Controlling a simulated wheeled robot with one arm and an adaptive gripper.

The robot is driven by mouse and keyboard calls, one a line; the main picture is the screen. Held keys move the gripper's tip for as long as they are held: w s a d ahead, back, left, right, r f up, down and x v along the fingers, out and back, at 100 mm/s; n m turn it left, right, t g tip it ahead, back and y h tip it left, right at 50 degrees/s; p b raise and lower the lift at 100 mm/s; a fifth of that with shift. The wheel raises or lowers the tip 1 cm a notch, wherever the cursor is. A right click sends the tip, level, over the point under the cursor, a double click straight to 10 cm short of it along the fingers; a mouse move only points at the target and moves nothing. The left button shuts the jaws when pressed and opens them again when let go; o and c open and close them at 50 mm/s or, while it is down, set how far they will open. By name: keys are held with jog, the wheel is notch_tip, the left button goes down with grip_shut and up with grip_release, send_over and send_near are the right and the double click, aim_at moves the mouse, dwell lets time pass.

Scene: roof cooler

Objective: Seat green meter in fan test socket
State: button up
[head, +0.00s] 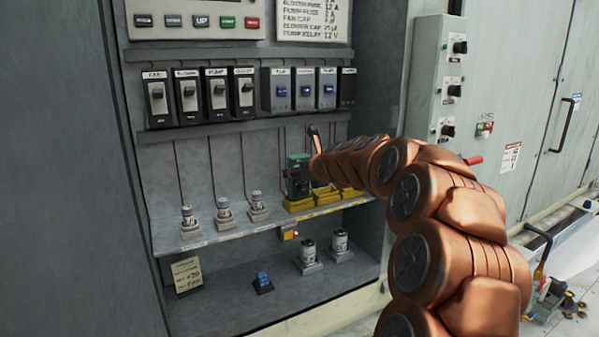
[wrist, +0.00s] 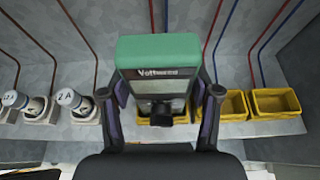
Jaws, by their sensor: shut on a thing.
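A green meter (head: 297,175) with a dark face stands upright over the yellow sockets on the shelf in the head view. In the wrist view the meter (wrist: 158,55) is held between both fingers of my gripper (wrist: 160,108). My gripper is shut on it. Yellow open-topped sockets (wrist: 275,101) stand in a row on the shelf, and one yellow socket (head: 299,204) is directly below the meter. I cannot tell whether the meter touches the socket or hovers in it. The labels on the socket fronts are too small to read.
Several fuses in grey holders (head: 224,213) stand left on the shelf (head: 215,242). Two capacitors (head: 308,252) and a blue relay (head: 262,282) sit on the lower floor. Breaker switches (head: 188,95) hang above. Thin wires run down the back wall behind the sockets.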

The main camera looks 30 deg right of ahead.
jog(key=shift+f, duration=0.2)
dwell(0.4)
jog(key=o, duration=1.5)
jog(key=shift+s, duration=0.1)
jog(key=shift+v, duration=3.9)
